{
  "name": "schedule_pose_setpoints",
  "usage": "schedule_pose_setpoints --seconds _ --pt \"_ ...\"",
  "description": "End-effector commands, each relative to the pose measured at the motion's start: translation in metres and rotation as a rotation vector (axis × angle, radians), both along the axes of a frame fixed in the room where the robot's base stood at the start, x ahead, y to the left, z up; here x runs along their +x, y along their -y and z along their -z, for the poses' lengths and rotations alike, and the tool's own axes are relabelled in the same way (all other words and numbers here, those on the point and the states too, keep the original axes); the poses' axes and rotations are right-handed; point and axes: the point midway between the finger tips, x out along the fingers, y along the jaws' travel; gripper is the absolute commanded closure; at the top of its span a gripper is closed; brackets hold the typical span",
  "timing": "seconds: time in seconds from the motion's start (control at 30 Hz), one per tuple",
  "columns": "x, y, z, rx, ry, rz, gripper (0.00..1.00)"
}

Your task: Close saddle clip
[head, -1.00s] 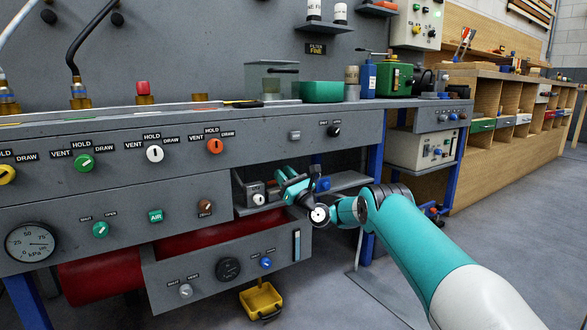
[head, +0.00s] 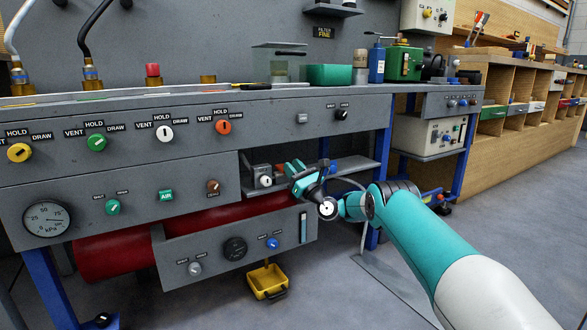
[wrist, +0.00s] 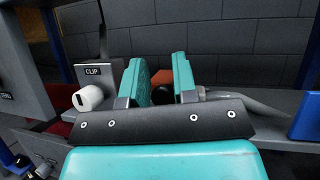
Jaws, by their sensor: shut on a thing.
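A grey box labelled CLIP (wrist: 97,78) with a white knob (wrist: 89,98) stands left of my gripper in the wrist view. The box also shows in the open bay under the bench in the head view (head: 256,170). My gripper (wrist: 160,75) reaches into this bay, its two teal fingers a short gap apart. It also shows in the head view (head: 293,168), just right of the box. A dark part with an orange patch (wrist: 161,79) shows between the fingers, and they are shut on it. Most of it is hidden, so I cannot tell whether it is the saddle clip.
A grey hose (wrist: 250,106) runs right from beside the fingers. A blue block (wrist: 306,118) is at the right of the wrist view. The bench front (head: 60,180) carries several knobs. A red tank (head: 110,252) and a yellow bucket (head: 266,283) are below. Floor at right is clear.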

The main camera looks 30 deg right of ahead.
Motion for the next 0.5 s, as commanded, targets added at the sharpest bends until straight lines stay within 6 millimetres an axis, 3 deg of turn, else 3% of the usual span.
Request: schedule_pose_setpoints --seconds 0.03,0.17,0.2,0.3,0.5 --pt "0.0005 -0.0086 0.0085 0.004 -0.019 -0.02 1.0" --pt "0.0005 -0.0083 0.0087 0.003 -0.019 -0.02 1.0" --pt "0.0005 -0.0082 0.0087 0.004 -0.019 -0.019 0.69" --pt "0.0005 -0.0071 0.0082 0.002 -0.018 -0.017 0.49" --pt "0.0001 -0.0023 0.0071 -0.001 -0.016 -0.008 0.49"
